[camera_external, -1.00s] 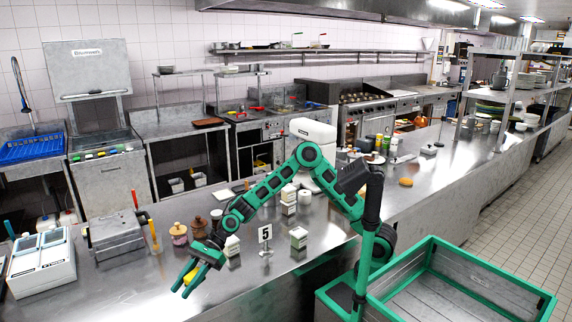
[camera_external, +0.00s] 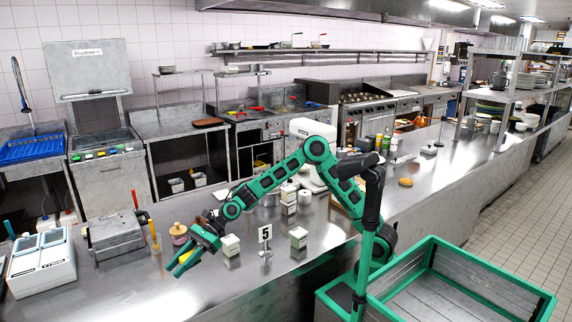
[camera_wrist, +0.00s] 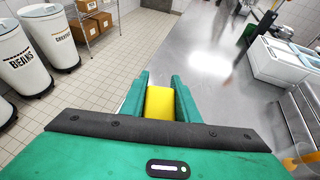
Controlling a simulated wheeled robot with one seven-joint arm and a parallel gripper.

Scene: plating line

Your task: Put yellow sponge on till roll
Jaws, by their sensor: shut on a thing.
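The yellow sponge (camera_wrist: 160,103) sits between the two green fingers of my gripper (camera_wrist: 160,86) in the wrist view. My gripper is shut on it. In the camera_external view my gripper (camera_external: 179,266) is over the front left of the steel counter, and only a bit of yellow sponge (camera_external: 184,257) shows between the fingers. A small white cylinder (camera_external: 304,197), which looks like the till roll, stands upright on the counter near the middle, right of and behind my gripper. It is well apart from the sponge.
A number 5 sign (camera_external: 265,234) and white boxes (camera_external: 230,245) (camera_external: 299,237) stand right of my gripper. A pink-bodied jar (camera_external: 179,235) is close behind my gripper.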

